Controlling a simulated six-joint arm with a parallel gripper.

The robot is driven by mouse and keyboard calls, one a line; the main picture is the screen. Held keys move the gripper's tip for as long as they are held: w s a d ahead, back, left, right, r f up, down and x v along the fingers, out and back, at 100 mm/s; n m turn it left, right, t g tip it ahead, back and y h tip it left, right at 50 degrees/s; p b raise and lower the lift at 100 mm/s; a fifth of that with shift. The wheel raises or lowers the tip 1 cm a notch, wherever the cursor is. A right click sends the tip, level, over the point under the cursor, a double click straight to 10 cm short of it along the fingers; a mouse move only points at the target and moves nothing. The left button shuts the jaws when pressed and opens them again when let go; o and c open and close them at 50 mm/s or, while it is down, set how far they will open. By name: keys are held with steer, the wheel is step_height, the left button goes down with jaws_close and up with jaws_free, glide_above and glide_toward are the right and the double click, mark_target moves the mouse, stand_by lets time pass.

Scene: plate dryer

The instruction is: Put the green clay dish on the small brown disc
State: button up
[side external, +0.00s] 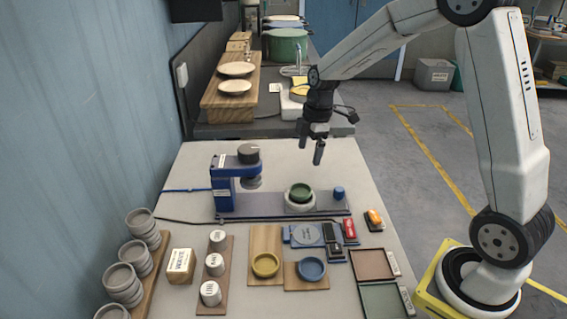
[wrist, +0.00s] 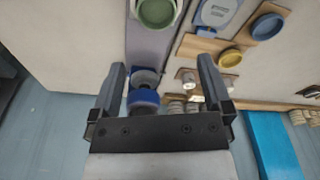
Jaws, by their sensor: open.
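The green clay dish (side external: 300,190) sits on a round white support on the grey base of the blue press. The dish also shows at the top edge of the wrist view (wrist: 156,12), partly cut off. My gripper (side external: 311,143) is open and empty, in the air above and behind the dish, apart from it. In the wrist view its two fingers (wrist: 161,72) stand wide apart with nothing held between them. I cannot pick out a small brown disc with certainty in either view.
The blue press (side external: 224,186) stands left of the dish. A small blue knob (side external: 338,193) is to its right. In front are a yellow dish (side external: 265,265) and a blue dish (side external: 312,268) on wooden boards, white cups (side external: 214,264), stacked grey bowls (side external: 122,285) and a brown tray (side external: 373,264).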

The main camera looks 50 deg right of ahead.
steer(key=s+a+f+m+t, duration=0.1)
steer(key=s+a+m, duration=0.3)
steer(key=s+m, duration=0.2)
steer(key=s+a+f+m+t+h, duration=0.1)
steer(key=s+a+f+m, duration=0.1)
steer(key=s+a+m, duration=0.2)
steer(key=s+m, duration=0.3)
steer(key=s, duration=0.2)
steer(key=shift+a+f, duration=0.2)
steer(key=shift+a, duration=0.05)
